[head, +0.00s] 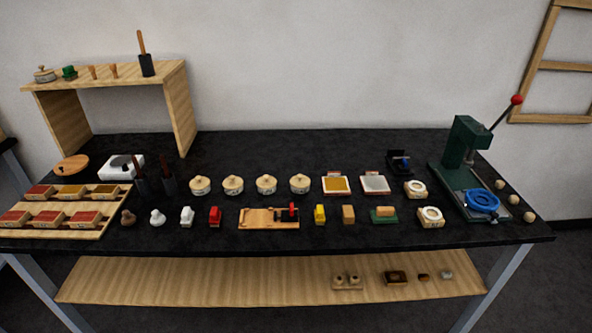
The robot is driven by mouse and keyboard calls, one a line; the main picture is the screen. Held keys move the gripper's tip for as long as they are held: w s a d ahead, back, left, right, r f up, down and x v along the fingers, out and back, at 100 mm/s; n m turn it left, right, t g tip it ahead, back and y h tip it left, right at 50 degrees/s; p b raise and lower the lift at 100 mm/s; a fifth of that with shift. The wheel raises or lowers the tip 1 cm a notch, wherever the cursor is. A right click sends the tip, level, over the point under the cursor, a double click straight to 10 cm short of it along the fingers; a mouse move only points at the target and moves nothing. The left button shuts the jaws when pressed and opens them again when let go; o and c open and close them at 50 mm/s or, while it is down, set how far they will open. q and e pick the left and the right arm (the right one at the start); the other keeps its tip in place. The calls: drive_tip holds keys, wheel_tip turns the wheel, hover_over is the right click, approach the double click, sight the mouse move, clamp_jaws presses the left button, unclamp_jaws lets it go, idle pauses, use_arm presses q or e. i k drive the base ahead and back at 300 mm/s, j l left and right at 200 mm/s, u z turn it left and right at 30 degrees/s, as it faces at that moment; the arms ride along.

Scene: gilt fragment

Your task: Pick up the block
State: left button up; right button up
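Several small block-like pieces stand in the front row on the black table, and I cannot tell which one the task means. They are a white piece (187,217), a red piece (215,217), a yellow piece (320,215) and a plain tan block (348,214). The tan block stands between the yellow piece and a green base with an orange-brown top (384,215). All of them rest on the table with nothing holding them. Neither of my grippers shows in the head view.
A wooden board (262,224) lies left of the yellow piece. Lidded pots (233,184) and framed trays (336,185) stand behind. A green press (466,145) is at right, colour boxes (75,217) and a raised shelf (115,73) at left. The table's back middle is clear.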

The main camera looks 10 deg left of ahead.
sight(46, 220)
drive_tip(key=u, duration=2)
drive_tip(key=i+j, duration=0.2)
drive_tip(key=i, duration=0.3)
drive_tip(key=i+j, duration=0.15)
drive_tip(key=i, duration=0.35)
